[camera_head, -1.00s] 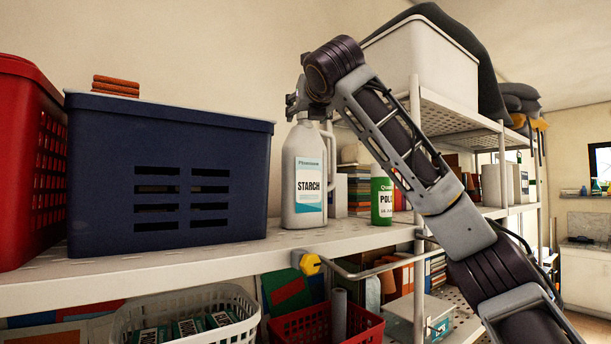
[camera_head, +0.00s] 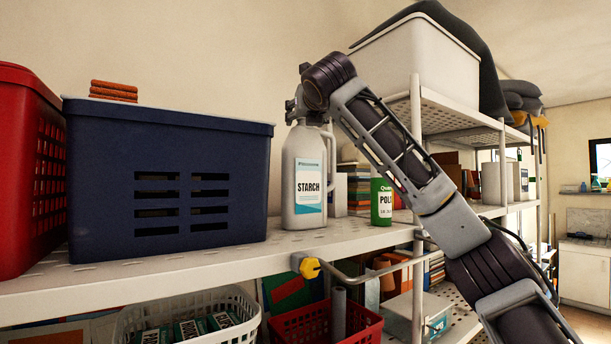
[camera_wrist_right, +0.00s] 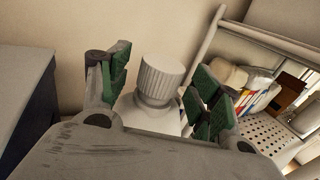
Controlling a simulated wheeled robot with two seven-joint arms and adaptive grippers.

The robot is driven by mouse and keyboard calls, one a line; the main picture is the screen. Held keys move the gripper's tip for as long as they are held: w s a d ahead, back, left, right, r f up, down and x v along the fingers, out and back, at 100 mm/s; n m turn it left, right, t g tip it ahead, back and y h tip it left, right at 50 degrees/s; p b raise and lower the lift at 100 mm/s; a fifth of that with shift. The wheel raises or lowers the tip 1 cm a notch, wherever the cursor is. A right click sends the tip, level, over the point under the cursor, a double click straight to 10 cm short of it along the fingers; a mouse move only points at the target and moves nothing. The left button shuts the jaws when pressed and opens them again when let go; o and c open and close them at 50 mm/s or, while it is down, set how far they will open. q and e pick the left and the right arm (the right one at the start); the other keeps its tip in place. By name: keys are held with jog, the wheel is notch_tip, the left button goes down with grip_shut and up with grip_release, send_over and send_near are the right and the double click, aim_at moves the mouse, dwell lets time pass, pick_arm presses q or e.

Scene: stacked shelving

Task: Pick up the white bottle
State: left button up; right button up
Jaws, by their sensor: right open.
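The white bottle (camera_head: 304,178), labelled STARCH, stands upright on the shelf (camera_head: 345,236) between the blue basket and a green-labelled bottle. My right gripper (camera_head: 301,112) is at the top of the bottle, reaching in from the right. In the right wrist view the ribbed white cap (camera_wrist_right: 160,78) sits between the green-padded fingers of my right gripper (camera_wrist_right: 160,88). The fingers are open, with a gap on each side of the cap. The fingertips are hard to make out in the head view. My left gripper is not in view.
A blue basket (camera_head: 168,185) stands left of the bottle, with a red basket (camera_head: 25,170) beyond it. The green-labelled bottle (camera_head: 381,200) and books stand to the right. A shelf post (camera_head: 416,130) is behind my right arm.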

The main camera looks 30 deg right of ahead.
jog(key=shift+w+d, duration=0.2)
jog(key=shift+w, duration=0.5)
grip_shut()
jog(key=shift+s+r, duration=0.1)
